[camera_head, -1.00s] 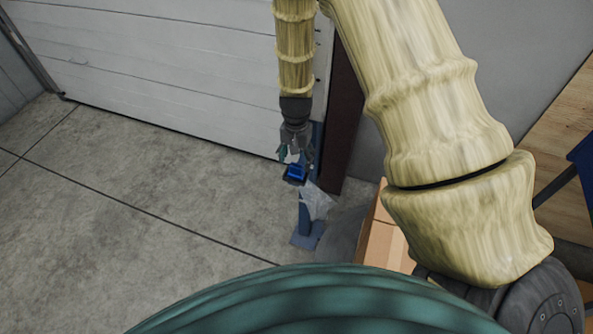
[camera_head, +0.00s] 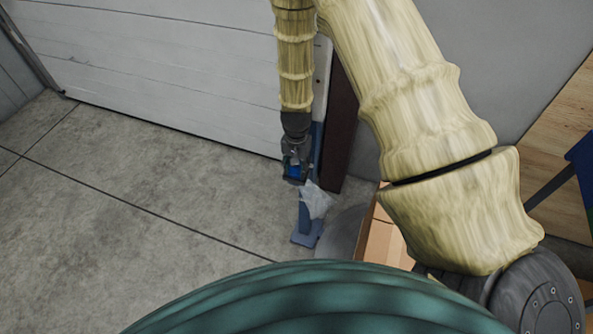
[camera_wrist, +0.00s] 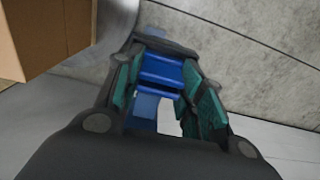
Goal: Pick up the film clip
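The blue film clip (camera_head: 293,171) is at the upper end of a short blue post in the head view, partly covered by my gripper (camera_head: 294,173). In the wrist view the clip (camera_wrist: 161,72) lies between the two green-padded fingers of my gripper (camera_wrist: 165,88). The fingers stand apart, one on each side of the clip. Whether either pad touches it is not clear. Crumpled translucent film (camera_head: 317,200) hangs just below and to the right of the clip in the head view.
The blue post (camera_head: 305,226) has a flat foot on the concrete floor. A cardboard box (camera_head: 386,240) stands to its right. A white roller door (camera_head: 170,60) and a dark brown upright (camera_head: 340,130) are behind. The floor at left is clear.

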